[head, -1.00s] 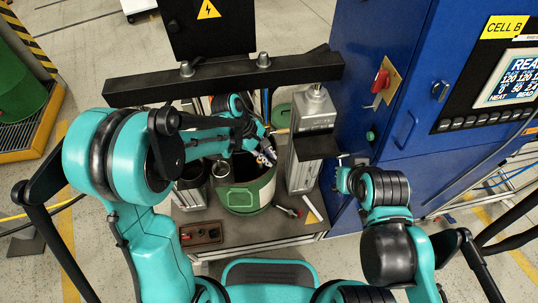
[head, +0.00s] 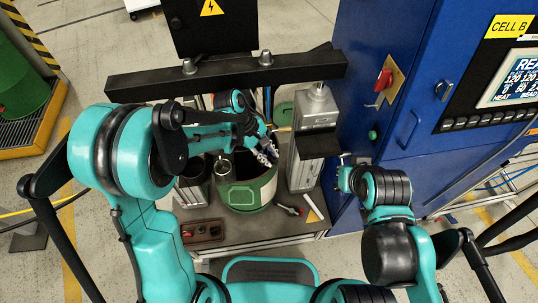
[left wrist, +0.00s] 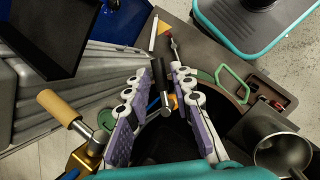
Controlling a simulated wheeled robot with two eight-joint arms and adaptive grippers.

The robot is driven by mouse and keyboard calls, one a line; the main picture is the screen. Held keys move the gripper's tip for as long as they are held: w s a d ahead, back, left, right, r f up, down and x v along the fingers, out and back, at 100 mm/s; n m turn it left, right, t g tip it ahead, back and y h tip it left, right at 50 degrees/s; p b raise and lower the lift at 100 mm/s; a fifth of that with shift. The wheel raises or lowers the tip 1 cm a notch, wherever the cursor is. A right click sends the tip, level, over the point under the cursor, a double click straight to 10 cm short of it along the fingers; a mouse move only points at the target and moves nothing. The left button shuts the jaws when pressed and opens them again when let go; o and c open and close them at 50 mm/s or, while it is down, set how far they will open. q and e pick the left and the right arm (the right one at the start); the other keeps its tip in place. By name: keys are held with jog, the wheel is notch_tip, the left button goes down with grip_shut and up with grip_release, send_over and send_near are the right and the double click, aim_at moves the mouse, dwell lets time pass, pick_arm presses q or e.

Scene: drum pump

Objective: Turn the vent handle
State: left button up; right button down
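A tan cylindrical handle (left wrist: 57,107) on a metal stem meets a brass fitting (left wrist: 85,158) at the lower left of the left wrist view; I take it for the vent handle. In the head view a small tan bit (head: 282,129) shows beside my left gripper (head: 268,155). That gripper hangs over the green drum (head: 240,194). In the left wrist view the fingers of my left gripper (left wrist: 166,82) are spread apart, to the right of the tan handle and not touching it.
A grey upright column (head: 312,140) stands right of the drum, under a black crossbar (head: 225,78). The blue cabinet (head: 390,60) rises at the right. A red-tipped tool (head: 290,210) and a brown tray (head: 202,231) lie on the bench.

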pick_arm(q)
jog(key=shift+r, duration=0.1)
jog(key=v, duration=0.7)
jog(key=shift+r, duration=0.15)
jog(key=shift+c, duration=0.4)
